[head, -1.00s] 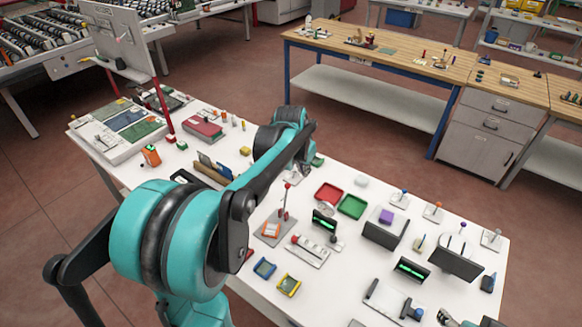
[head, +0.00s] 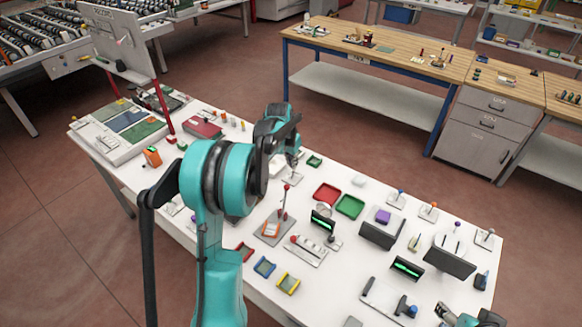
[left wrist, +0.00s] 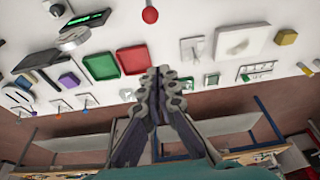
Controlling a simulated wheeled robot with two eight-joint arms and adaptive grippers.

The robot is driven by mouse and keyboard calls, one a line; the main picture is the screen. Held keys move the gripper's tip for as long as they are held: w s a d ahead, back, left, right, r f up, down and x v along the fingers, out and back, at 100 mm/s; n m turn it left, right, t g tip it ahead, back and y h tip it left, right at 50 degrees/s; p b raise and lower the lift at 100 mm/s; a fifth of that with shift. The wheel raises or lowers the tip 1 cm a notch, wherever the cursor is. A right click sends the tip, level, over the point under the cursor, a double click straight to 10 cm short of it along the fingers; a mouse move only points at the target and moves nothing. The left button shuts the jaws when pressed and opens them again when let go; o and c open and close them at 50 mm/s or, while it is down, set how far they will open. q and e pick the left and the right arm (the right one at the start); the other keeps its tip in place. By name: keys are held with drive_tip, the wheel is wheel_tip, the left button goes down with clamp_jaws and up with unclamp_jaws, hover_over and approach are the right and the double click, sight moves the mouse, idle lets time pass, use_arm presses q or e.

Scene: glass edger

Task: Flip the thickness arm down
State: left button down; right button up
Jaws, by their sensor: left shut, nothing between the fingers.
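A thin upright rod with a red ball on top (head: 285,187), which may be the thickness arm, stands on a grey base plate (head: 268,238) with an orange piece on it. The red ball also shows at the top of the left wrist view (left wrist: 150,14). My left gripper (head: 294,162) is shut and empty above the table, behind the red-ball rod and apart from it. Its closed fingers (left wrist: 160,80) show in the left wrist view. Part of my right gripper (head: 443,313) shows at the bottom right; its fingers are too small and cut off to judge.
Red (head: 327,194) and green (head: 350,207) trays lie right of the rod. A dark panel with a green display (head: 323,222) and a white fixture with a red part (head: 308,249) stand close to it. Several small levers fill the table's right side.

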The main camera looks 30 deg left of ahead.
use_arm(q)
wheel_tip(320, 180, down, 7)
drive_tip(key=s, duration=0.1)
drive_tip(key=shift+s+f, duration=0.2)
drive_tip(key=shift+s, duration=0.1)
drive_tip(key=shift+s+b, duration=0.1)
drive_tip(key=shift+b, duration=0.2)
drive_tip(key=shift+s, duration=0.1)
